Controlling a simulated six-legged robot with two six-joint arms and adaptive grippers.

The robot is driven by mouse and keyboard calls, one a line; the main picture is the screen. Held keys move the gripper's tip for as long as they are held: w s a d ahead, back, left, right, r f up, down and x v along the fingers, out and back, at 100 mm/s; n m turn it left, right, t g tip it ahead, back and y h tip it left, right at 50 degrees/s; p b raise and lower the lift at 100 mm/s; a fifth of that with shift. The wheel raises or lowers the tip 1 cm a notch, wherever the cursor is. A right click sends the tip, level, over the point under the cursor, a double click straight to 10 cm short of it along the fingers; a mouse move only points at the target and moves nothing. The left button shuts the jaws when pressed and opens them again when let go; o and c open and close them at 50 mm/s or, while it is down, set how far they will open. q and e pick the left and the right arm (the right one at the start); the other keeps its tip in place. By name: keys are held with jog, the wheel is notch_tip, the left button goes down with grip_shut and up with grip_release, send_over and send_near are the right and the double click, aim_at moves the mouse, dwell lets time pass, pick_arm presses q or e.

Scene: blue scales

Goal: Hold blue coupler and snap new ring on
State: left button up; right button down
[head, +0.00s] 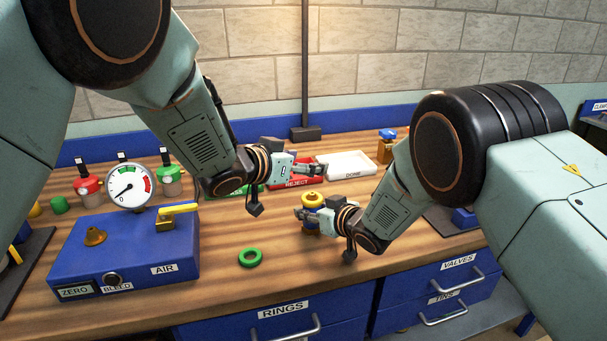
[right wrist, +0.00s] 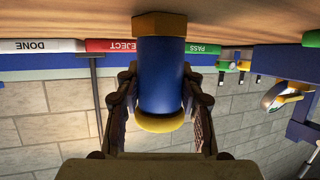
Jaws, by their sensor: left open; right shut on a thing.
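The blue coupler (right wrist: 160,85) stands between the fingers of my right gripper (right wrist: 158,105) in the right wrist view, which shows the bench at the top. It has a brass hex base (right wrist: 160,25) and a yellow end (right wrist: 160,123). In the head view, my right gripper (head: 300,214) is shut on it, and its yellow top (head: 313,198) shows above the fingers. A green ring (head: 250,257) lies flat and loose on the bench, left of the coupler. My left gripper (head: 318,170) is open in front of the red REJECT tray, above and behind the coupler.
A white DONE tray (head: 348,164) and red REJECT tray (head: 283,183) stand at the back. A blue AIR box (head: 125,250) with gauge (head: 128,187) and yellow lever stands left. Bench around the green ring is clear. Blue drawers (head: 290,320) are below the front edge.

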jog(key=c, duration=0.8)
grip_release()
jog(key=shift+o, duration=0.2)
